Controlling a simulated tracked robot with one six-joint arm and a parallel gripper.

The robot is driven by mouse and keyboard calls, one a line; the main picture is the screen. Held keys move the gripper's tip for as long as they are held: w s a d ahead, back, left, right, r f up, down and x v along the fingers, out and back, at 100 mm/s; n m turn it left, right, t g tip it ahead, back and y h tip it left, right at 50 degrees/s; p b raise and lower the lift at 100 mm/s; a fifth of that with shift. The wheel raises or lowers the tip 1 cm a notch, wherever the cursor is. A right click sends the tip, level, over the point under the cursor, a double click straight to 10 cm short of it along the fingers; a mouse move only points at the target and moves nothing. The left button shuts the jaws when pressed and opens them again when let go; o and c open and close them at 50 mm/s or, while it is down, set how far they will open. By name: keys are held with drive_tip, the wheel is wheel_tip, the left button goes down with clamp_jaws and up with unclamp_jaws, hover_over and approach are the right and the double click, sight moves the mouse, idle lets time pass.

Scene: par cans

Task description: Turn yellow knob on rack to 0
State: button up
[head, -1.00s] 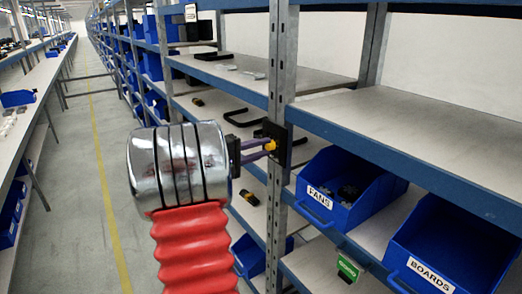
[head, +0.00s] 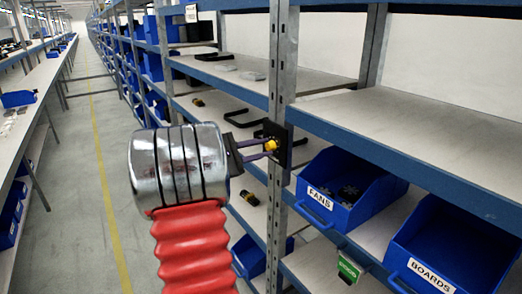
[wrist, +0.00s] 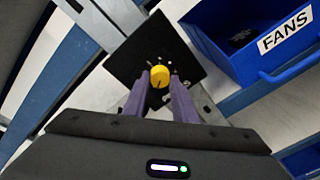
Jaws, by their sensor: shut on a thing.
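The yellow knob (head: 271,145) sits on a black square plate (head: 284,158) fixed to the grey rack upright. In the wrist view the knob (wrist: 159,77) shows a dark pointer line, and the plate (wrist: 133,65) has small pale marks around the knob, too small to read. My gripper (head: 267,148) reaches the knob from the left in the head view. In the wrist view its two purple fingers (wrist: 158,83) are shut on the knob, one on each side. The fingers hide part of the plate below the knob.
A blue FANS bin (head: 340,190) stands on the shelf just right of the plate, and a blue BOARDS bin (head: 455,240) further right. Blue shelf edges (head: 400,152) run past the upright. The aisle (head: 85,200) on the left is clear.

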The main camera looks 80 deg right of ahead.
drive_tip(key=shift+f, duration=0.2)
drive_tip(key=o, duration=1)
drive_tip(key=shift+r, duration=0.1)
drive_tip(key=shift+o, duration=0.2)
drive_tip(key=shift+w, duration=0.1)
drive_tip(key=v, duration=1.3)
drive_tip(key=shift+w+a, duration=0.25)
drive_tip(key=shift+a, duration=0.05)
